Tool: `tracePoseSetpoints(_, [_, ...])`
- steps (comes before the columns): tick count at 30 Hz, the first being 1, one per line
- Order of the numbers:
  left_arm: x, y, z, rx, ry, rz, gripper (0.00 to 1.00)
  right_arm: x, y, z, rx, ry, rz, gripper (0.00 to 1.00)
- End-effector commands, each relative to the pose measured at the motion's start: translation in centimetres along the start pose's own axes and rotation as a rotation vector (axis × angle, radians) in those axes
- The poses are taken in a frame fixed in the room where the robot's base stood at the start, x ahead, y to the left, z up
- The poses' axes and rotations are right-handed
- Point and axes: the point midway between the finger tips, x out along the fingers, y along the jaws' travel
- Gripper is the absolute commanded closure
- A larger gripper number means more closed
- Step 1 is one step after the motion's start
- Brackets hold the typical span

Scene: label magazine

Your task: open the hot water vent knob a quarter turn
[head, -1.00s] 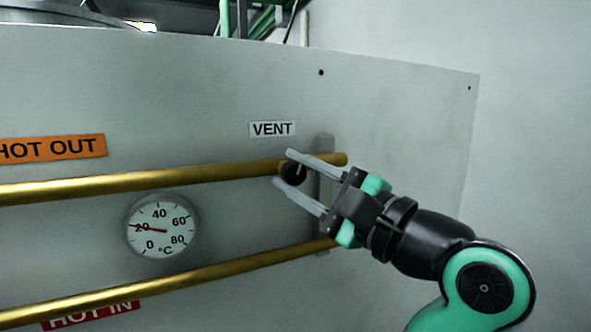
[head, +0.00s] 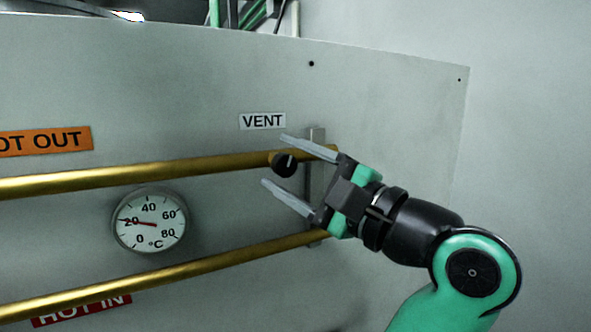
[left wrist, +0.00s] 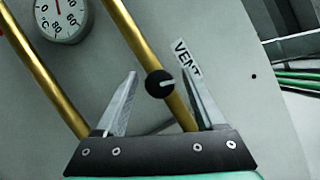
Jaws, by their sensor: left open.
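The vent knob (head: 284,165) is a small round black knob with a white pointer line, on the upper brass pipe (head: 180,172) below the VENT label (head: 262,121). In the head view its pointer stands nearly upright. My left gripper (head: 275,160) is open, with one finger above the knob and the other below it. Gaps show between the knob and both fingers. My right gripper is not in view.
A round temperature dial (head: 150,220) is on the panel between the upper pipe and a lower brass pipe (head: 160,277). A grey upright bracket (head: 316,185) stands behind the fingers. The panel to the upper right is bare.

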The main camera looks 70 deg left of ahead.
Motion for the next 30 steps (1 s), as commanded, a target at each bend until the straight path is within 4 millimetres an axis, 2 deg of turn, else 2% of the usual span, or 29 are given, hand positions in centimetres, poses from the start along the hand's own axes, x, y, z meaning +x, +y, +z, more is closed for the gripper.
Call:
tracePoseSetpoints(5, [-2.2, 0.1, -0.1, 0.001, 0.004, -0.002, 0.29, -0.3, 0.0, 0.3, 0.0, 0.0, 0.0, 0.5])
tracePoseSetpoints(12, [-8.1, -0.1, 0.0, 0.002, 0.004, -0.004, 0.29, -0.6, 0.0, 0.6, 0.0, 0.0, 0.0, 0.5])
tracePoseSetpoints(16, [-10.2, -0.2, 0.0, 0.001, 0.003, -0.003, 0.29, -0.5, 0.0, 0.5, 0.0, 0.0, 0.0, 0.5])
tracePoseSetpoints(21, [-11.5, 0.0, 0.0, 0.0, 0.001, -0.001, 0.29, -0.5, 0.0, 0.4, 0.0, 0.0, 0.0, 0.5])
tracePoseSetpoints(30, [-11.6, 0.0, 0.0, -0.001, 0.0, -0.001, 0.29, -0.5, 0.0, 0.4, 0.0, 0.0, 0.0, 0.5])
